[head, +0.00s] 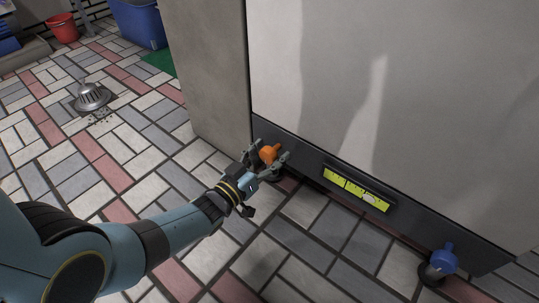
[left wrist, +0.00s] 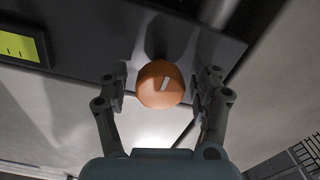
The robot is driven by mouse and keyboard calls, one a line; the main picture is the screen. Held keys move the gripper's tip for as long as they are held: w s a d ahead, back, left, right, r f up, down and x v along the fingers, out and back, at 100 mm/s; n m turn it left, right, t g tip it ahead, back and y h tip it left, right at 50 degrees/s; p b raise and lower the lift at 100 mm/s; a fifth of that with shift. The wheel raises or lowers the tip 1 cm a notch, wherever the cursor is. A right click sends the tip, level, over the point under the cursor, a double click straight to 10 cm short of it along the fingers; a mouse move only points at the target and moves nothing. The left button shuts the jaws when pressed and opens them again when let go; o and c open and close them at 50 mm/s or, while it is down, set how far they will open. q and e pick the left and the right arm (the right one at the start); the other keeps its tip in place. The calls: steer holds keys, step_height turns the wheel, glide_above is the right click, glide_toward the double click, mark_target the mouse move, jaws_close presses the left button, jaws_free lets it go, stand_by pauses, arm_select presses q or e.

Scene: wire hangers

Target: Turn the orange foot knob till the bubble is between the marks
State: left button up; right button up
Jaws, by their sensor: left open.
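The orange foot knob (head: 269,153) sits at the left end of the dark base rail of a large pale cabinet. In the left wrist view the knob (left wrist: 160,84) shows a pale mark on its face. My left gripper (head: 265,161) is open, with one finger on each side of the knob; in the left wrist view its fingers (left wrist: 160,90) look apart from it. The yellow-green level (head: 357,189) is on the rail, with a pale bubble toward its right end, right of the middle. My right gripper is not in view.
A blue foot knob (head: 443,258) is at the rail's right end. A grey wall (head: 205,75) stands left of the cabinet. A metal dome drain (head: 91,96), red bucket (head: 62,28) and blue bin (head: 139,22) are farther back. The tiled floor at left is mostly clear.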

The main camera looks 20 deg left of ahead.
arm_select(q)
steer(key=c, duration=1.2)
